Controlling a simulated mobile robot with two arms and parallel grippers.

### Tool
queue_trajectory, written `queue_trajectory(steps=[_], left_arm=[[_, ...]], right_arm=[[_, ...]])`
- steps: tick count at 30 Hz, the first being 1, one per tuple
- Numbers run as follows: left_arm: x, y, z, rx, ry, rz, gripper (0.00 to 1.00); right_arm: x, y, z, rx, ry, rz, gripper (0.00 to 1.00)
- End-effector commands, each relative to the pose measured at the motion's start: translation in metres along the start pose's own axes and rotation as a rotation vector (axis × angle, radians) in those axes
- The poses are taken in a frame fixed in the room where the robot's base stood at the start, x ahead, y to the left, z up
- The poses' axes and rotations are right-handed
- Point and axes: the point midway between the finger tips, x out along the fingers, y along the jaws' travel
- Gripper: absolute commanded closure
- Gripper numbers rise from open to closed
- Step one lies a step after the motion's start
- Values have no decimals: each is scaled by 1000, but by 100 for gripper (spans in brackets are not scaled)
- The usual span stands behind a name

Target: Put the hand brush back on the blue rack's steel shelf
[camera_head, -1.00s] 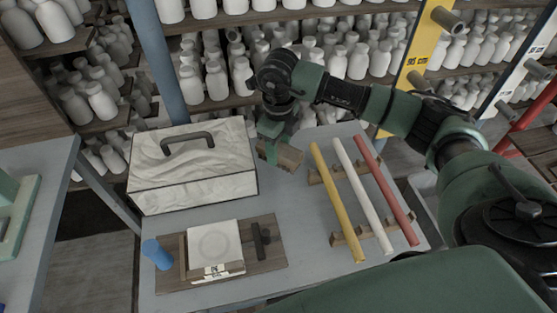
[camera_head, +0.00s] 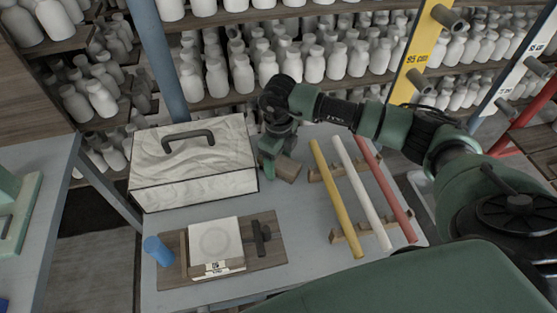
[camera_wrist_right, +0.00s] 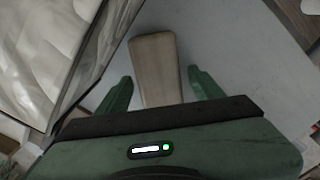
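A brown wooden block-shaped piece, which I take to be the hand brush (camera_head: 287,169), is at the back of the grey tabletop, right of the white marbled case. I see no bristles. In the right wrist view the brush (camera_wrist_right: 154,66) lies lengthwise between my right gripper's green fingers (camera_wrist_right: 160,84), with a gap at least on the right finger's side. My right gripper (camera_head: 272,168) is open around it and covers its left part in the head view. Whether the brush touches the surface is unclear. A blue post (camera_head: 158,60) stands behind; I cannot make out a distinct steel shelf. My left gripper is out of view.
The marbled case (camera_head: 193,170) stands close left of my right gripper. Yellow (camera_head: 336,200), white (camera_head: 362,195) and red (camera_head: 386,190) rods lie on wooden rests to the right. A wooden board (camera_head: 270,262) with a white slab and a blue cylinder (camera_head: 158,251) are in front. Bottle shelves rise behind.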

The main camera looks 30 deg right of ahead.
Motion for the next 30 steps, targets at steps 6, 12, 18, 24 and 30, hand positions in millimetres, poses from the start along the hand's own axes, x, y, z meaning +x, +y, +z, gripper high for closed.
queue_trajectory(steps=[6,12,18,24,30], left_arm=[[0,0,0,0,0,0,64],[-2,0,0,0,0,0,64],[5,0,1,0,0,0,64],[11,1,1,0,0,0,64],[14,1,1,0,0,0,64]], right_arm=[[0,0,0,0,0,0,33],[-8,-1,0,1,-2,-1,33],[-46,-1,2,-1,-6,-2,33],[-88,-1,1,0,-4,-3,33],[-116,0,1,1,-1,0,33]])
